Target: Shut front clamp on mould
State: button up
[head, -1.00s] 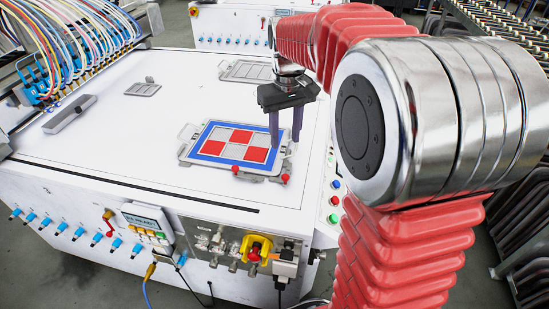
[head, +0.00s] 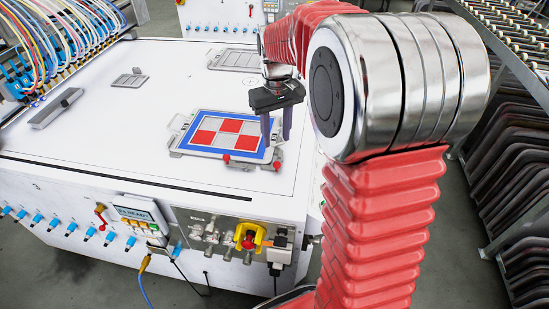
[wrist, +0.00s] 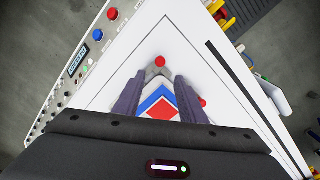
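The mould (head: 208,148) lies on the white table as a blue-framed plate with red and grey squares. A red-knobbed clamp (head: 226,158) sits at its front edge, and a second red knob (head: 277,165) is by its front right corner. In the wrist view, the second knob (wrist: 160,62) shows beyond my fingertips, and the front clamp's knob (wrist: 203,102) lies just right of the right finger. My gripper (head: 276,140) is open and empty, fingers pointing down by the mould's right side. Whether the front clamp is open or closed is too small to tell.
A grey frame (head: 236,60) and a smaller plate (head: 130,79) lie farther back. A grey bar (head: 56,108) is at the left, near coloured hoses (head: 60,40). The front panel has a yellow-and-red switch (head: 248,238).

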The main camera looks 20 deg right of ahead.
aim_at(275, 162)
notch_tip(275, 162, down, 10)
jog(key=shift+r, duration=0.25)
dwell(0.3)
grip_shut()
dwell(0.4)
jog(key=shift+a, duration=0.15)
